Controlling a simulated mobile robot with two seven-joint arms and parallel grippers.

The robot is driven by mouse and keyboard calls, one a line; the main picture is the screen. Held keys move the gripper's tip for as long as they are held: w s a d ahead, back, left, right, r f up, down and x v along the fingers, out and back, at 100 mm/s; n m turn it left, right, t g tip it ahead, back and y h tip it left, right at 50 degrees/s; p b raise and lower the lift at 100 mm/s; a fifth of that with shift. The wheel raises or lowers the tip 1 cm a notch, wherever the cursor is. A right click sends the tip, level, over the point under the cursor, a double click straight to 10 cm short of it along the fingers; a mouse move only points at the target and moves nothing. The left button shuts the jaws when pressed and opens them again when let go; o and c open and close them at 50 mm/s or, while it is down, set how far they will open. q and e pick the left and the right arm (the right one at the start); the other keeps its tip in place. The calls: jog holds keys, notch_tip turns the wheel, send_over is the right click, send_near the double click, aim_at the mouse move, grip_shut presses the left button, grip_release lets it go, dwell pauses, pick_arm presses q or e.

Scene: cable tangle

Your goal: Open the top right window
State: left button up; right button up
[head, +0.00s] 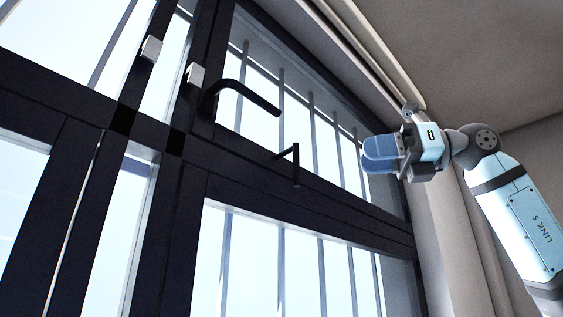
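The top right window (335,141) has a dark frame and sits in the upper middle of the head view, with vertical bars behind its glass. It looks closed. A black lever handle (243,93) is on its left frame side, pointing right and slightly down. My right gripper (368,154) is in front of the window's right part, well to the right of both handles and touching neither. Its blue fingers point left; the gap between them is unclear. My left gripper is not in view.
The lower right window (290,262) is below, also with bars behind it. Other dark-framed panes (50,35) are at the left. White blocks (195,73) sit on the frame beside the lever handle. A wall and curtain-like folds (455,240) are close on the right.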

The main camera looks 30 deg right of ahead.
aim_at(296, 162)
jog(key=shift+p+x, duration=1.7)
jog(key=shift+x, duration=4.85)
grip_shut()
